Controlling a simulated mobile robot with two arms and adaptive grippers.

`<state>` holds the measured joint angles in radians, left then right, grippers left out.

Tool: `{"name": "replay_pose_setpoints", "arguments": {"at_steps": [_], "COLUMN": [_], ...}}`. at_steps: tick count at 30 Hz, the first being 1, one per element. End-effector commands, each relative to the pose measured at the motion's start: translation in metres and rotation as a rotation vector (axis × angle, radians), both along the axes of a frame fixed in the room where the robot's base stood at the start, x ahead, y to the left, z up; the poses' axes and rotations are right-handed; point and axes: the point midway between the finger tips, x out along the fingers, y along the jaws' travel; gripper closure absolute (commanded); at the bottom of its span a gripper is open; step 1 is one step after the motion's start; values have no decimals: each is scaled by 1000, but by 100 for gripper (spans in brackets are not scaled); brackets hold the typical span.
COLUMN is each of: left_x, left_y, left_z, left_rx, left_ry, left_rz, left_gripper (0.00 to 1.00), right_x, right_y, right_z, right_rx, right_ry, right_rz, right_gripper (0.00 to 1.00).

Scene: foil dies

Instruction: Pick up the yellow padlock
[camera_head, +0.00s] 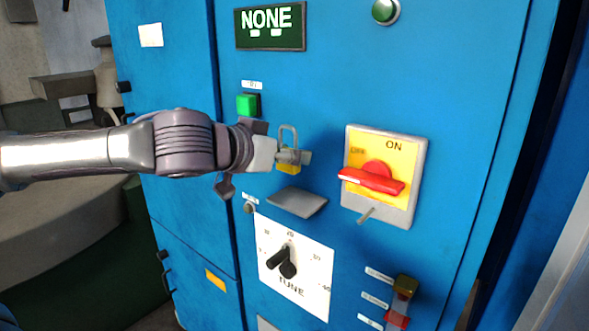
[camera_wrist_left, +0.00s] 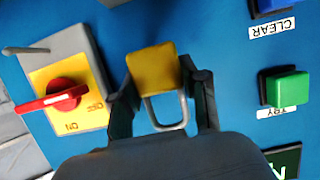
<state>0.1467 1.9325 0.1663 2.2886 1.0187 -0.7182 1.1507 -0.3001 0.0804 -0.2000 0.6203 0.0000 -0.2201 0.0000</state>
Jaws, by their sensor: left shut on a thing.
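The yellow padlock (camera_head: 287,169) has a grey metal shackle that points up in the head view. My left gripper (camera_head: 290,156) is shut on it, in front of the blue cabinet and above a small grey ledge (camera_head: 297,202). In the left wrist view the padlock's yellow body (camera_wrist_left: 152,70) sits between the two dark fingers of the left gripper (camera_wrist_left: 162,82), with its shackle toward the wrist. The fingers hide part of the padlock in the head view. My right gripper is not in view.
A yellow switch plate with a red handle (camera_head: 372,180) is right of the padlock. A green button (camera_head: 248,104) is above left, and a TUNE dial (camera_head: 283,262) is below. A dark display (camera_head: 270,26) reads NONE. A red-and-brown fitting (camera_head: 402,300) sticks out lower right.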

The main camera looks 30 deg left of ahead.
Motion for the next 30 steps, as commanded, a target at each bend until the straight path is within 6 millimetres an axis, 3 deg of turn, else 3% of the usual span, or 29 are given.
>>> {"name": "replay_pose_setpoints", "arguments": {"at_steps": [9, 14, 21, 30], "left_x": [-40, -63, -111, -161], "left_y": [1, 4, 9, 12], "left_z": [0, -2, -3, -1], "left_rx": [-3, 3, 4, 2], "left_ry": [-11, -11, -9, -7], "left_rz": [-7, -1, 2, 0], "left_gripper": [94, 94, 94, 94], "right_x": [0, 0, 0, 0], "right_y": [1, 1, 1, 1], "right_z": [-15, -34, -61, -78], "right_rx": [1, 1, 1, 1], "right_ry": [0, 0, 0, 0], "right_rz": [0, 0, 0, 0], "right_gripper": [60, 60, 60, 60]}}
